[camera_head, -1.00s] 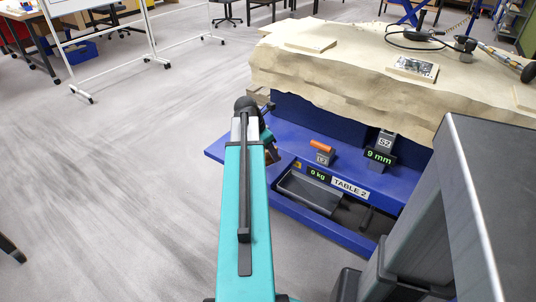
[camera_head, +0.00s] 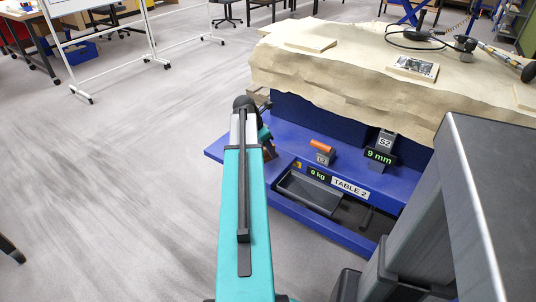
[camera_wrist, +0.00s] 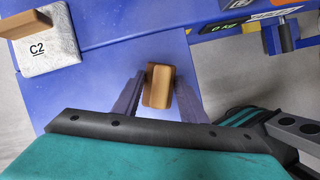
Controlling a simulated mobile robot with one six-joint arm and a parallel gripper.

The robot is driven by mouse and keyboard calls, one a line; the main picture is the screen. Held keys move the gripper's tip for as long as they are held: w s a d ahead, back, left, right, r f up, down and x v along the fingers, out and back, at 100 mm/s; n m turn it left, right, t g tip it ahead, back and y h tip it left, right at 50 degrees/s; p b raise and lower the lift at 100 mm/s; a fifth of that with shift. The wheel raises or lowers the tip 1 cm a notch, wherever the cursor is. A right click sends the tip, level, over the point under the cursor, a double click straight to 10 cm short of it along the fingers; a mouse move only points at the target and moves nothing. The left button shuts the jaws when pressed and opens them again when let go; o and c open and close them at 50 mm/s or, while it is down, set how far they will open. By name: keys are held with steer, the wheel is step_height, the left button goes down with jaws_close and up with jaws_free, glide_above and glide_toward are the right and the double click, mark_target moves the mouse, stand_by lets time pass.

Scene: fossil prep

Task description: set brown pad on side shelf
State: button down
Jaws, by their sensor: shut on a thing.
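The brown pad (camera_wrist: 158,86) is a small rounded block in the wrist view. My gripper (camera_wrist: 159,90) is shut on it, with one dark finger on each side. The blue side shelf (camera_wrist: 100,84) lies behind and below the pad in the wrist view; I cannot tell whether the pad touches it. In the head view the shelf (camera_head: 222,149) juts out below the stone slab, and the end of my arm is over its left part. My fingers are mostly hidden there.
A pale C2 block (camera_wrist: 48,48) with a brown bar stands on the shelf. A grey tray (camera_head: 308,191) sits below. The stone slab (camera_head: 330,80) rises behind.

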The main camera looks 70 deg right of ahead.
steer(key=shift+f, duration=1.05)
steer(key=c, duration=1.1)
jaws_free()
steer(key=shift+f, duration=0.1)
steer(key=p+v, duration=0.1)
steer(key=v, duration=1.1)
